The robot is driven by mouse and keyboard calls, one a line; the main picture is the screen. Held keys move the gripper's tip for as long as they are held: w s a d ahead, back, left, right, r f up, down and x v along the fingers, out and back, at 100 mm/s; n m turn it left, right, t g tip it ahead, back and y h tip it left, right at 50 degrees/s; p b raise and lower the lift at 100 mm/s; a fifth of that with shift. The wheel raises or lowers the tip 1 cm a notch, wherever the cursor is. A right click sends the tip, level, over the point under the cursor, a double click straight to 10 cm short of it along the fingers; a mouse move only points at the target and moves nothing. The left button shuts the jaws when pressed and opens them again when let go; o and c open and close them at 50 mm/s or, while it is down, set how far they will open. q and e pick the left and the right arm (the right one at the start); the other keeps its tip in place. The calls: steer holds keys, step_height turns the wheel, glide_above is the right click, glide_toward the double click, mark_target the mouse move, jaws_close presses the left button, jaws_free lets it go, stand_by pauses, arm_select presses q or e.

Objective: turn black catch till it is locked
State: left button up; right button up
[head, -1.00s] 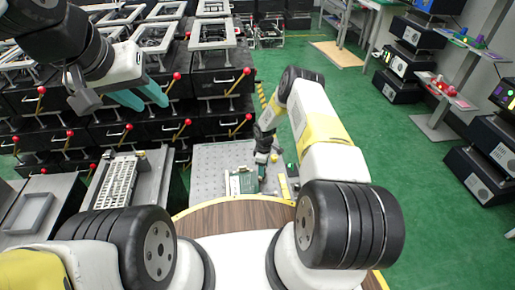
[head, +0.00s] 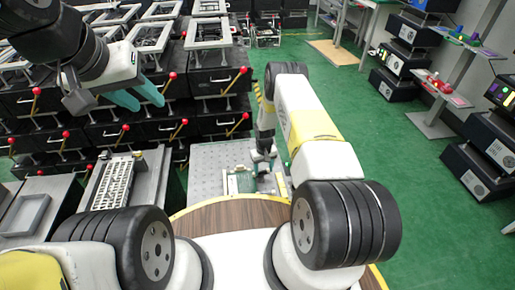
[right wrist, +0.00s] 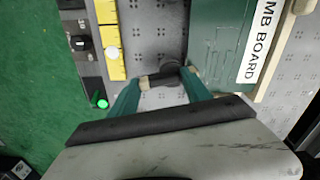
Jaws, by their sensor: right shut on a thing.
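The black catch (right wrist: 170,69) shows in the right wrist view as a dark round piece with a short bar, over a grey perforated plate (right wrist: 158,25). My right gripper (right wrist: 165,78) has its teal fingers on either side of the catch's bar and is shut on it. The fingers hide part of the catch, and I cannot tell how far it is turned. A green board (right wrist: 215,40) with a white label lies right beside it. In the head view my right gripper (head: 262,168) is low over the plate. My left gripper (head: 138,97) is open and empty at the upper left.
A yellow strip (right wrist: 108,35) with a white button, a black knob (right wrist: 82,43) and a lit green button (right wrist: 99,101) lie left of the catch. Black boxes with red-tipped levers (head: 215,82) stand at the left.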

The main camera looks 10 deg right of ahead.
mark_target(263, 171)
steer(key=shift+s+m, duration=0.1)
steer(key=shift+m, duration=1.1)
steer(key=o, duration=1.4)
steer(key=shift+c, duration=0.2)
steer(key=shift+s, duration=0.1)
steer(key=shift+r, duration=3.9)
